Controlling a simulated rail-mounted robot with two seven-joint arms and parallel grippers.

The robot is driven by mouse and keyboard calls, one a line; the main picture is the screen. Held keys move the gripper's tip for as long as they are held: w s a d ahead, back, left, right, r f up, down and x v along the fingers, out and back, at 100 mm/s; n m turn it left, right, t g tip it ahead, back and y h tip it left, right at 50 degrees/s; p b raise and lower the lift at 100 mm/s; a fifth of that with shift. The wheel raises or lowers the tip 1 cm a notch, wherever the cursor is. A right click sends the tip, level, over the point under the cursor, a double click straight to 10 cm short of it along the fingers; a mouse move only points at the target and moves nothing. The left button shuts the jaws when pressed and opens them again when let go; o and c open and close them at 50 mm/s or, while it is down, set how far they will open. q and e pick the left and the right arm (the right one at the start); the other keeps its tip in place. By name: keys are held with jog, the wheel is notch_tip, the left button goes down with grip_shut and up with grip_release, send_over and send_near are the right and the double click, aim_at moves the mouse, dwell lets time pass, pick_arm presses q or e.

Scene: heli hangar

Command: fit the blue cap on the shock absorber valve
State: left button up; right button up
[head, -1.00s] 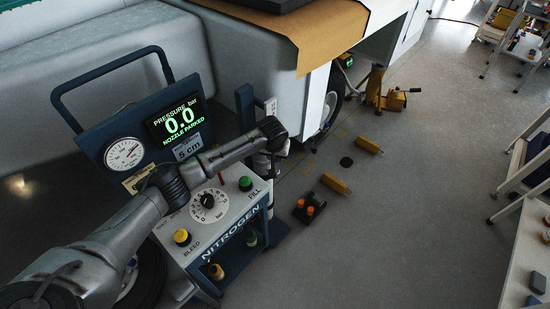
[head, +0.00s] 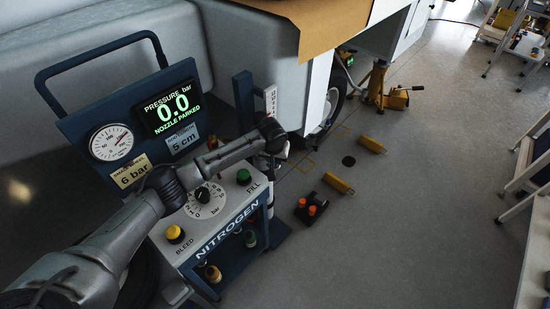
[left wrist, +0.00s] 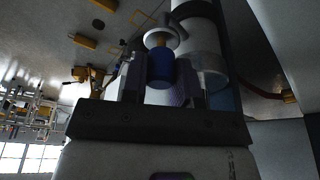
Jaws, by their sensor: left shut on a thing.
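The blue cap (left wrist: 160,66) is between the fingers of my left gripper (left wrist: 160,84) in the left wrist view. The gripper is shut on it. A brass valve stem (left wrist: 157,39) with a pale round collar shows right at the cap's far end, roughly in line with it. I cannot tell whether the cap touches the stem or sits on it. A pale shock absorber cylinder (left wrist: 203,35) stands close beside the right finger. In the head view my left gripper (head: 264,168) is small and dark beside the landing gear; the cap and valve are hidden there. My right gripper is not in view.
The nitrogen cart (head: 205,215) stands under my left arm; its display reads 0.0 and "nozzle parked". A dark block with orange-topped pieces (head: 311,208) and yellow chocks (head: 338,183) lie on the floor. A yellow jack (head: 377,88) stands farther back. Floor at right centre is open.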

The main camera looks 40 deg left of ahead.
pick_arm(q)
jog(key=shift+f, duration=0.1)
dwell(0.6)
jog(key=shift+p, duration=0.8)
dwell(0.7)
jog(key=shift+p, duration=0.5)
jog(key=shift+f, duration=0.2)
dwell(0.4)
jog(key=shift+f, duration=0.4)
